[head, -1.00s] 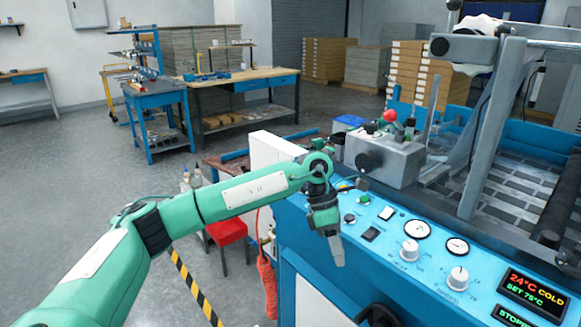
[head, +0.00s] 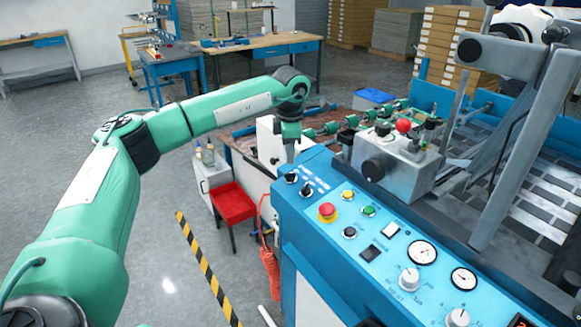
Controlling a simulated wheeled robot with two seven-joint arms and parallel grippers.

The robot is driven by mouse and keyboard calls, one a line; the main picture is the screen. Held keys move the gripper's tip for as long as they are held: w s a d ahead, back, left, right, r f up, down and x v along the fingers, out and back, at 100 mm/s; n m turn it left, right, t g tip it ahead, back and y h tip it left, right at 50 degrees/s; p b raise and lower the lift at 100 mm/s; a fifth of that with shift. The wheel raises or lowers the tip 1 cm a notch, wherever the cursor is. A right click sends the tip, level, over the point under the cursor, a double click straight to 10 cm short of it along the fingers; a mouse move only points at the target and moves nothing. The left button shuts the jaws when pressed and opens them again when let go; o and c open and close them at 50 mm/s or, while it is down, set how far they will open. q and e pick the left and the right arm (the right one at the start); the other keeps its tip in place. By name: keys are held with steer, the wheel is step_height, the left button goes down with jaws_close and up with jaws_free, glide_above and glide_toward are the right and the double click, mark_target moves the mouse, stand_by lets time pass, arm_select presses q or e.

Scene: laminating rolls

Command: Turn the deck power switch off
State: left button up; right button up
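A blue control panel (head: 335,232) runs along the machine's near edge. Two small black rotary switches, a left one (head: 291,177) and a right one (head: 307,190), sit at its far left corner; a black rocker (head: 371,254) and a white one (head: 390,229) sit further right. The labels are too small to read, so I cannot tell which is the deck power switch. My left gripper (head: 290,158) points down just above and behind the two rotary switches, apart from them as far as I can see. Its fingers look closed together, with nothing held. My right gripper is not in view.
A red emergency button (head: 327,212), a yellow button (head: 348,195) and a green button (head: 369,211) lie close to the rotary switches. A grey block with a red knob (head: 403,126) stands behind the panel.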

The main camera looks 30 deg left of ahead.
mark_target(289, 173)
arm_select(q)
steer(key=f, duration=0.5)
steer(key=shift+w+a+f+p, duration=0.1)
steer(key=shift+a+f+p, duration=0.1)
steer(key=shift+f+p, duration=0.1)
steer(key=shift+w+f, duration=0.1)
steer(key=shift+f, duration=0.5)
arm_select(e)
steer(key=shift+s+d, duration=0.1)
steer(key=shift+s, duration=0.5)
arm_select(q)
jaws_close()
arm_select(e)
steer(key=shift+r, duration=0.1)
